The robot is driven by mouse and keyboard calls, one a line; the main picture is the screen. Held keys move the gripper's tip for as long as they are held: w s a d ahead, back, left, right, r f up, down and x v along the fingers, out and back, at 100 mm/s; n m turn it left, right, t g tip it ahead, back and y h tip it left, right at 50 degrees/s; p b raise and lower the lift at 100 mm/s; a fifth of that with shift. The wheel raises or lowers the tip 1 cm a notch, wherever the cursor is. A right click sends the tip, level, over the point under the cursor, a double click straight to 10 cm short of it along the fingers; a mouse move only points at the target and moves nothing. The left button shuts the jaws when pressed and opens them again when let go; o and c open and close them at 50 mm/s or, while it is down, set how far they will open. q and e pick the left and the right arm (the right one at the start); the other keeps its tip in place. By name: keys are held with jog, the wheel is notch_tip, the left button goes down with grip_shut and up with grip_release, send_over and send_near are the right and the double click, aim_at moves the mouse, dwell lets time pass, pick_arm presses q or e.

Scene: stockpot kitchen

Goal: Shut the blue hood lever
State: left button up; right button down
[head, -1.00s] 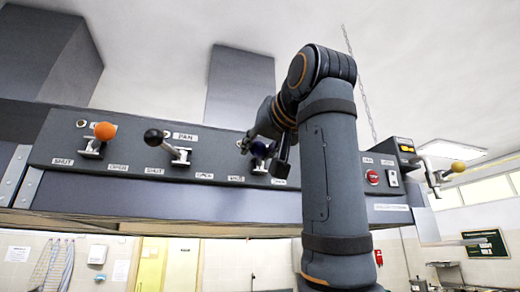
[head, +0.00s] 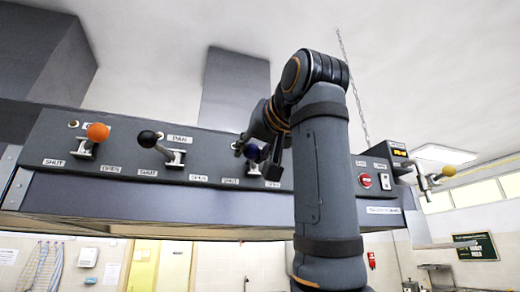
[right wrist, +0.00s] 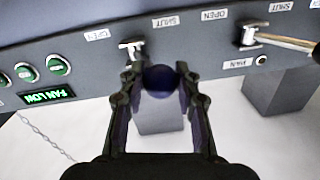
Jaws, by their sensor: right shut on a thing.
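The blue hood lever (head: 252,151) is on the grey hood panel, mostly behind my right gripper in the head view. Its SHUT label is below left, its OPEN label below right and partly covered. In the right wrist view, turned upside down, its dark blue ball (right wrist: 160,80) sits between the two fingers of my right gripper (right wrist: 159,82). The gripper is shut on the ball. The metal mount (right wrist: 131,46) shows just beyond. In the head view the right gripper (head: 259,158) is seen from the side. My left gripper is not in view.
An orange-ball lever (head: 98,132) and a black-ball lever (head: 147,139) stand left on the panel. The hood's lower edge runs below.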

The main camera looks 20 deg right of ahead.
jog(key=shift+a+r, duration=0.2)
jog(key=shift+a, duration=0.05)
jog(key=c, duration=1.2)
grip_release()
jog(key=shift+a, duration=0.1)
jog(key=shift+o, duration=1.3)
jog(key=shift+w+a+f, duration=0.15)
jog(key=shift+w+a, duration=0.45)
jog(key=shift+a, duration=0.15)
jog(key=shift+s+d, duration=0.2)
jog(key=shift+d, duration=0.3)
jog(key=s, duration=0.8)
jog(key=shift+d, duration=0.25)
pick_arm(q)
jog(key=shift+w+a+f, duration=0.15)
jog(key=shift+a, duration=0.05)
pick_arm(e)
jog(key=shift+w+a, duration=0.15)
jog(key=shift+w, duration=0.2)
jog(key=shift+s, duration=0.15)
